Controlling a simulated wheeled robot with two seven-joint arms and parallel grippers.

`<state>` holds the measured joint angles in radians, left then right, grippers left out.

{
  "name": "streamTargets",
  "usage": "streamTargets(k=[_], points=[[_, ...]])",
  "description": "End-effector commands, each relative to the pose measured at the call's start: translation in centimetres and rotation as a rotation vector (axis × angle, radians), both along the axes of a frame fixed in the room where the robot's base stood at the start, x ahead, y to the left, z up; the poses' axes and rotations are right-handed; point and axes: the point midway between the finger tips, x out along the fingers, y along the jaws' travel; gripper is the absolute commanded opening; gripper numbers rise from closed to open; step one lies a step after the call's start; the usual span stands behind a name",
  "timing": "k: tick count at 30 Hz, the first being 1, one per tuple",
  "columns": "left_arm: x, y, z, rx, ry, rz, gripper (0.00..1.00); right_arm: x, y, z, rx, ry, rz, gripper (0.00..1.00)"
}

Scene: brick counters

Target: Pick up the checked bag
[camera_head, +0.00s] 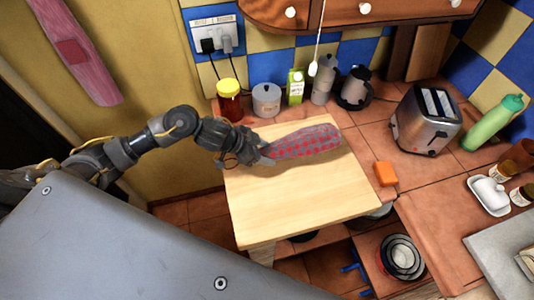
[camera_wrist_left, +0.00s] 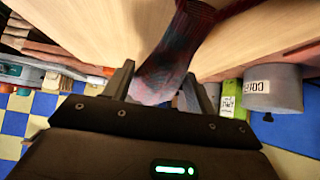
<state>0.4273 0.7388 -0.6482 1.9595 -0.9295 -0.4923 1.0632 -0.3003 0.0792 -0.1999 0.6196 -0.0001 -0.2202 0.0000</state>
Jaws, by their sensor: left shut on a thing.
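The checked bag (camera_head: 304,142) is long and narrow, with a red and grey check. In the head view it extends to the right from my left gripper (camera_head: 264,152), over the back part of the wooden board. My left gripper is shut on the bag's left end. The left wrist view shows the bag (camera_wrist_left: 172,62) between the two fingers (camera_wrist_left: 158,92). I cannot tell whether the bag touches the board or is held just above it. My right gripper is not in view.
The wooden board (camera_head: 290,205) is otherwise bare. Behind it stand a yellow-lidded jar (camera_head: 229,104), a grey canister (camera_head: 267,101), a green carton (camera_head: 296,88) and a kettle (camera_head: 355,90). A toaster (camera_head: 427,122) and an orange block (camera_head: 385,174) are to the right.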

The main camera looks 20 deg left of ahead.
Motion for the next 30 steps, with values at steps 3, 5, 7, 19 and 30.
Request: streamTargets(k=[3,5,7,19,30], points=[[-2.0,-0.1,2.8,0.001,-0.007,-0.005,0.28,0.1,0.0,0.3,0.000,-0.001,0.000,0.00],[-2.9,-0.1,4.0,0.002,-0.007,-0.003,0.28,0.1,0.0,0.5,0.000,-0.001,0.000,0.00],[-4.5,-0.2,4.5,0.001,-0.004,-0.004,0.28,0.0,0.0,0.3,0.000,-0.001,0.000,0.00],[-10.8,-0.5,7.4,0.001,-0.002,-0.001,0.28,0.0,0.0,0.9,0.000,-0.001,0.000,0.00],[-12.0,-0.5,7.8,-0.001,-0.001,0.001,0.28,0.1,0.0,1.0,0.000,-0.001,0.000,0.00]])
